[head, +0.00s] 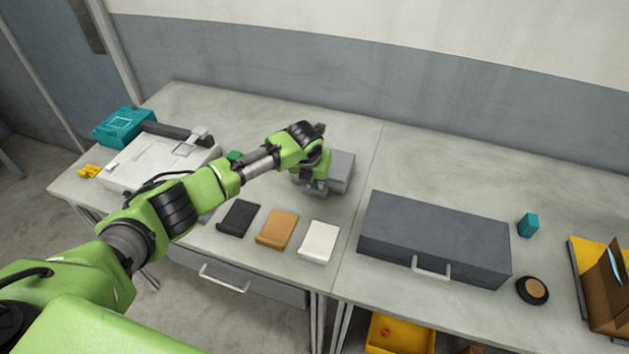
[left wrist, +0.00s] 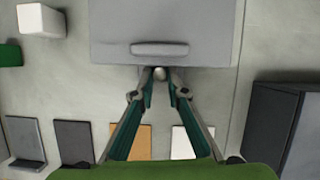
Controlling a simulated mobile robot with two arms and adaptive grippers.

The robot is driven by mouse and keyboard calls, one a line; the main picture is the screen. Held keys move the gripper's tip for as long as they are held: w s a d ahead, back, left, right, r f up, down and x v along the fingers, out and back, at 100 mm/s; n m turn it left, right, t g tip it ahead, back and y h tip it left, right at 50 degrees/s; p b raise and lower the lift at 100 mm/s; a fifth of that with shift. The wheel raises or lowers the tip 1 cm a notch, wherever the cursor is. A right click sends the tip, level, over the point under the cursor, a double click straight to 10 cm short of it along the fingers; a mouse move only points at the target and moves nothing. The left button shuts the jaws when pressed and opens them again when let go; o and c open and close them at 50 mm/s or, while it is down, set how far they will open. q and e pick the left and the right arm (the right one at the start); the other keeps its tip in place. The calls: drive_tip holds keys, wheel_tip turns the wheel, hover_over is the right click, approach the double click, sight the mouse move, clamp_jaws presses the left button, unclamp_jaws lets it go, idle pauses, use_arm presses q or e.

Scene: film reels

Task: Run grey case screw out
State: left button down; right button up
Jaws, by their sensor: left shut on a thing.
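The grey case (head: 342,168) stands on the table near the back middle, partly hidden by my left gripper (head: 316,186). In the left wrist view the light grey case (left wrist: 115,38) fills the top, with a raised bar across its face. The screw (left wrist: 160,73) shows as a small round metal head at the middle of the case's near edge. My left gripper's fingertips (left wrist: 160,80) close on the screw from both sides. How far the screw sits in the case cannot be seen. My right gripper is not in view.
Black, tan and white holders (head: 318,242) line the front edge. A large dark grey case (head: 435,235) with a handle lies to the right, beside a teal block (head: 528,225) and a round black-and-tan reel (head: 532,290). A white machine (head: 150,165) stands left. The back right is clear.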

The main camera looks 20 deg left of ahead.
use_arm(q)
drive_tip(key=c, duration=2)
unclamp_jaws()
drive_tip(key=v, duration=1.2)
drive_tip(key=shift+a, duration=0.1)
